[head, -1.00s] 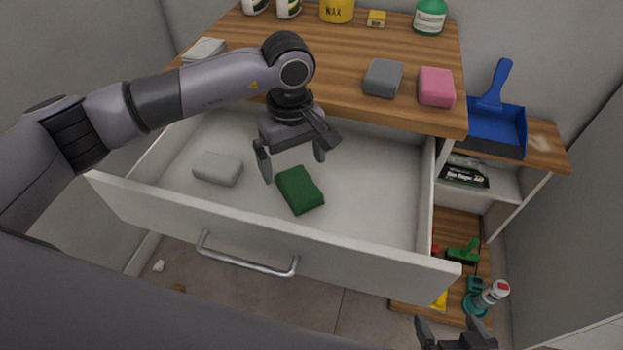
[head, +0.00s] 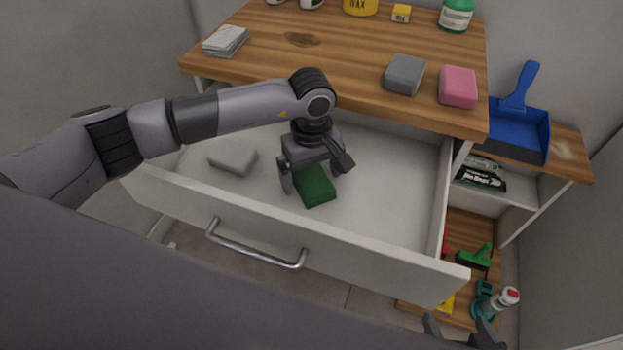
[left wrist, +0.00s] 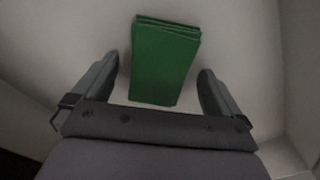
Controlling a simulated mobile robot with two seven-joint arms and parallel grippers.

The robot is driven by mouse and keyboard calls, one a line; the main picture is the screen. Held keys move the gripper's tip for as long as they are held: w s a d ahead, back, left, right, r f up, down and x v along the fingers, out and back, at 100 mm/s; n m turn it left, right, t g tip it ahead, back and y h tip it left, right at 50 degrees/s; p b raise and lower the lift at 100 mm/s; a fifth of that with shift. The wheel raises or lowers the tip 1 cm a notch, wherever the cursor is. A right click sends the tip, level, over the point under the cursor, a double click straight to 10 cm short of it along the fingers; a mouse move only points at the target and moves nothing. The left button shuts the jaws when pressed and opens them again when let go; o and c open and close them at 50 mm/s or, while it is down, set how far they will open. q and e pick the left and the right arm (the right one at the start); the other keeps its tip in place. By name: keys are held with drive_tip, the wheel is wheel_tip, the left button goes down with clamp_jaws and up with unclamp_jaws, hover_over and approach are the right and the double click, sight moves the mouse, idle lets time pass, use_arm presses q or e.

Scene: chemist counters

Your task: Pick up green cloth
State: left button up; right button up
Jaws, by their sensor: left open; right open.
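The green cloth (head: 316,187) lies folded on the floor of the open white drawer (head: 400,200). In the left wrist view the green cloth (left wrist: 164,62) shows as a layered block, with its near part between my two fingers. My left gripper (head: 312,183) is open and reaches down into the drawer over the cloth. In the left wrist view, my left gripper (left wrist: 160,90) has a finger on each side of the cloth, with a gap on both sides. My right gripper (head: 462,330) is open and empty at the bottom right of the head view, partly cut off.
A grey-white block (head: 232,158) lies left of the cloth in the drawer. The drawer's front has a metal handle (head: 255,248). The wooden counter (head: 340,50) above holds a grey sponge (head: 405,75), a pink sponge (head: 458,87) and white cloths (head: 225,40). A blue dustpan (head: 515,125) stands right.

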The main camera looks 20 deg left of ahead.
use_arm(q)
drive_tip(key=c, duration=1.2)
drive_tip(key=shift+r, duration=0.1)
